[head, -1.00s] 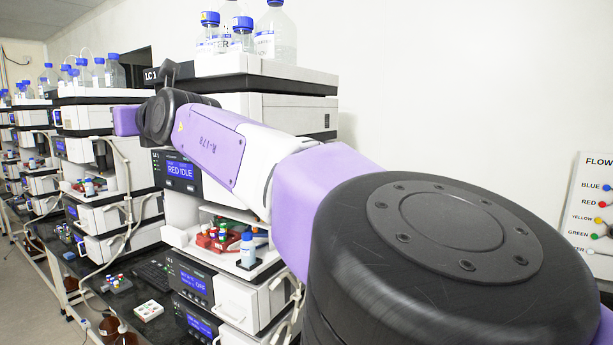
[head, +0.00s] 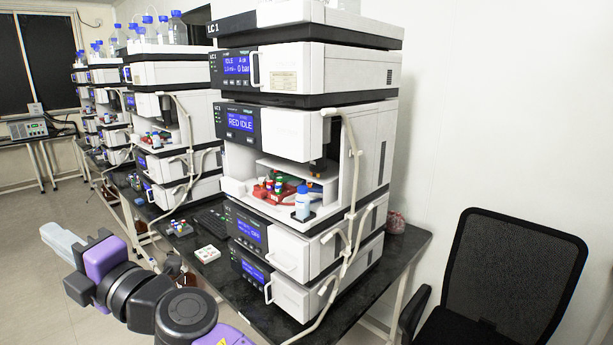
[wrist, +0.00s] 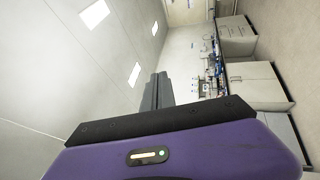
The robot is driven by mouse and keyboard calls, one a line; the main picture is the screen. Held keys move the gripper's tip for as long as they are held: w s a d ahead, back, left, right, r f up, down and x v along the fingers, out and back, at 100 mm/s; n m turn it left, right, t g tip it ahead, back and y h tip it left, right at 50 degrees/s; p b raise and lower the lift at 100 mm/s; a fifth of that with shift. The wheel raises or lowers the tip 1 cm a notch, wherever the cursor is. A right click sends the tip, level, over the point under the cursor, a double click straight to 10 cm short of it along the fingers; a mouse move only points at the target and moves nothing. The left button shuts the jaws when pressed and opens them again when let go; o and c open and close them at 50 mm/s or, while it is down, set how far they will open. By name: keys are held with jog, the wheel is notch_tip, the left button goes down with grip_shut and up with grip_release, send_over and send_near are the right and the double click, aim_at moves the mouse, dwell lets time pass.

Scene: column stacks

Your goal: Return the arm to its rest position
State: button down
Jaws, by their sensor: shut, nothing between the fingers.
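My arm is folded low at the bottom left of the head view, in purple, black and grey. My gripper (head: 62,242) points out to the left over the floor, away from the bench. Its grey fingers are together with nothing between them. In the wrist view the shut fingers (wrist: 158,90) stand up beyond the purple and black hand, and the room looks turned on its side.
More stacks line up behind. A black chair (head: 520,265) is at the right. Open floor (head: 40,215) lies at the left.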

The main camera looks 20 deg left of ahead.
jog(key=w+d+f+m+t+h+b, duration=0.1)
jog(key=d+f+m+t+h, duration=0.2)
jog(key=d+f+m+t, duration=0.65)
jog(key=d+f+m+t+h+b, duration=0.1)
jog(key=d+f+m+t+h, duration=0.25)
jog(key=d+m, duration=1.15)
jog(key=w+d+f+m+t+h+b, duration=0.1)
jog(key=d+f+m+t+h, duration=0.45)
jog(key=d, duration=1.25)
jog(key=s+d+f+m+t+h, duration=0.1)
jog(key=s+d+f+m+h, duration=0.25)
jog(key=d, duration=0.45)
jog(key=s+d+f+m+t+h, duration=0.1)
jog(key=s+d+f+m+h, duration=0.1)
jog(key=s+d+f, duration=0.5)
jog(key=s+d+f+g+h+b, duration=0.1)
jog(key=s+d+f+g+h, duration=0.1)
jog(key=s+d, duration=0.4)
jog(key=s+d+f+m+g+h+b, duration=0.1)
jog(key=s+d+f+g+h, duration=0.1)
jog(key=s+d, duration=0.4)
jog(key=shift+s+g, duration=0.2)
jog(key=shift+g, duration=0.25)
jog(key=shift+d+f+m, duration=0.1)
jog(key=shift+m, duration=0.15)
